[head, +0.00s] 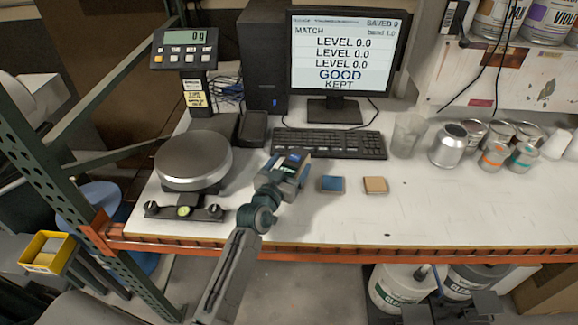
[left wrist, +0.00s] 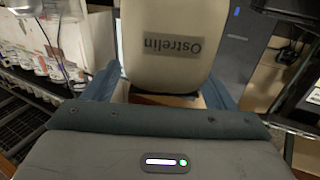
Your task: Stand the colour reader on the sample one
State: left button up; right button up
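My left gripper (head: 291,167) is above the white bench, left of the sample cards. Its blue fingers stand on both sides of the colour reader (left wrist: 168,45), a pale cream body lettered "Ostrelin" in the left wrist view. In the head view the reader's dark top with a small screen (head: 295,157) shows at the gripper. A blue sample card (head: 333,184) and a tan sample card (head: 375,185) lie flat on the bench to the right. What seems to be my right gripper (head: 434,281) shows low at the right, below the bench edge; its opening is unclear.
A keyboard (head: 330,143) and a monitor (head: 345,55) reading "GOOD KEPT" stand behind. Several cans and cups (head: 447,145) stand at the right. The front right bench is clear.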

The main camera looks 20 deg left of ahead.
pick_arm(q)
jog(key=shift+s+f, duration=0.2)
jog(key=shift+s, duration=0.05)
jog(key=s+a+b, duration=0.1)
jog(key=s+b, duration=0.2)
jog(key=s, duration=0.8)
jog(key=shift+s+a+r, duration=0.15)
pick_arm(e)
jog(key=shift+s+f, duration=0.2)
jog(key=shift+f, duration=1.5)
